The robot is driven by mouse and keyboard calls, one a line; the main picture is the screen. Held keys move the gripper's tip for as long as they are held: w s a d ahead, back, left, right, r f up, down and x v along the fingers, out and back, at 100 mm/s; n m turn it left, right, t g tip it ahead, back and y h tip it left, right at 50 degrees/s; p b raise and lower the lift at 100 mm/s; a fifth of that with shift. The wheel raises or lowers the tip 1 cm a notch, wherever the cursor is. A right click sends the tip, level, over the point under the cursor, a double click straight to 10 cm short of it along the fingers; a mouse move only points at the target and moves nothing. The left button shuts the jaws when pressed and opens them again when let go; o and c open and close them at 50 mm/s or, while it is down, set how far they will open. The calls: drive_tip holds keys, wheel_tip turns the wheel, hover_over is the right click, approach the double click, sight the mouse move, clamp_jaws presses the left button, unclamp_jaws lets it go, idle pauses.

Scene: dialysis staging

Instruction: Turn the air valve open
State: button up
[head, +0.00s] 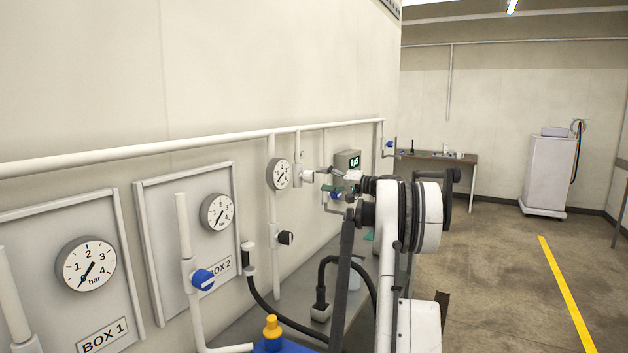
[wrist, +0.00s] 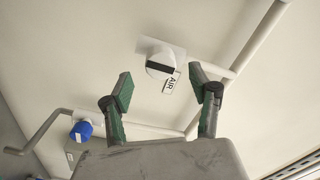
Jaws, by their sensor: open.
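The air valve (wrist: 160,66) is a round white knob with a dark bar across its face, mounted on a pale wall plate in the wrist view. A small tag reading AIR (wrist: 169,83) is beside it. My gripper (wrist: 160,78) is open, with its two green-padded fingers spread on either side of the line to the knob. The fingers appear apart from the knob, with nothing between them. In the head view my gripper (head: 325,179) is by the wall at the end of my arm, and a small white knob (head: 308,177) shows just left of it.
A blue valve (wrist: 81,131) on a bent pipe is at lower left in the wrist view. A pressure gauge (head: 279,174) and a green-lit display (head: 348,162) are close to my gripper. A long white pipe (head: 200,145) runs along the wall. Open floor (head: 490,270) lies to the right.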

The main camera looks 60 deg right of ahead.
drive_tip(key=s, duration=0.6)
drive_tip(key=shift+d, duration=0.25)
